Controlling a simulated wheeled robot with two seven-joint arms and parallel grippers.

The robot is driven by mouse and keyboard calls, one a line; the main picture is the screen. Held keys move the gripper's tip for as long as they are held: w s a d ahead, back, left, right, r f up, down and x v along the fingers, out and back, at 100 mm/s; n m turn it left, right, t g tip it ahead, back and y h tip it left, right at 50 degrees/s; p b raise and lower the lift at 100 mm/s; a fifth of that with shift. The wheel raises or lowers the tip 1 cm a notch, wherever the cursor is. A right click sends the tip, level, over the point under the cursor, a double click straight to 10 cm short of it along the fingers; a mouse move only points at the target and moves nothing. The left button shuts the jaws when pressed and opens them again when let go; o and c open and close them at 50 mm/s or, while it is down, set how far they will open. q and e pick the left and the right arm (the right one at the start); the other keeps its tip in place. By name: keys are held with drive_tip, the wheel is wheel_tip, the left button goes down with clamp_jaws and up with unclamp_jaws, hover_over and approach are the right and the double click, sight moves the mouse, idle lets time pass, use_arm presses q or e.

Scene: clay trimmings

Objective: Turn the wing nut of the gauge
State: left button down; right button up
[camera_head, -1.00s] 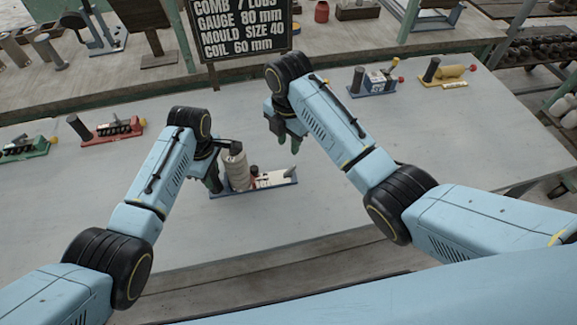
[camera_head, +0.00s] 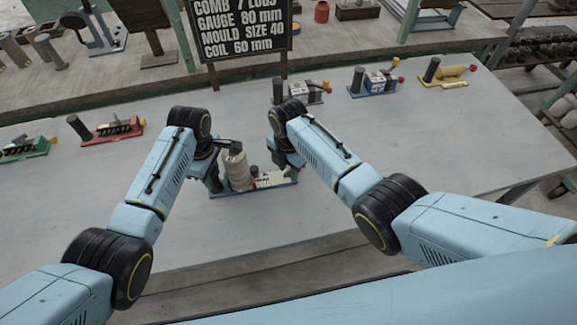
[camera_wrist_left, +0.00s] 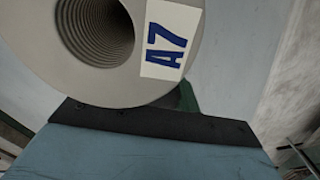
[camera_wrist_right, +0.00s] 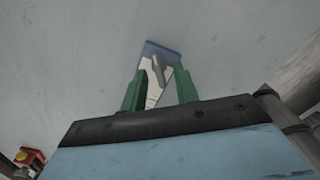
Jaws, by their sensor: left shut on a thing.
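The gauge is a fixture with a narrow blue base (camera_head: 225,192) on the grey table. A beige cylinder (camera_head: 238,172) stands at its left end. My left gripper (camera_head: 213,180) is shut at this cylinder. In the left wrist view the cylinder (camera_wrist_left: 165,88) shows a threaded hole and an A7 label; it hides the fingertips. My right gripper (camera_head: 290,168) is low over the base's right end. In the right wrist view its green fingers (camera_wrist_right: 158,92) are open around a small grey upright tab (camera_wrist_right: 158,68), apparently the wing nut, on a white strip. Contact cannot be told.
A black sign (camera_head: 240,28) stands behind the table. The table's front and right are clear.

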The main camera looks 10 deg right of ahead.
clamp_jaws()
drive_tip(key=shift+m, duration=0.3)
drive_tip(key=m, duration=0.4)
drive_tip(key=shift+w, duration=0.1)
drive_tip(key=m, duration=0.5)
drive_tip(key=shift+w+m, duration=0.15)
drive_tip(key=shift+m, duration=0.25)
drive_tip(key=m, duration=0.6)
drive_tip(key=shift+w, duration=0.1)
drive_tip(key=m, duration=0.5)
drive_tip(key=shift+d, duration=0.1)
drive_tip(key=shift+m, duration=0.4)
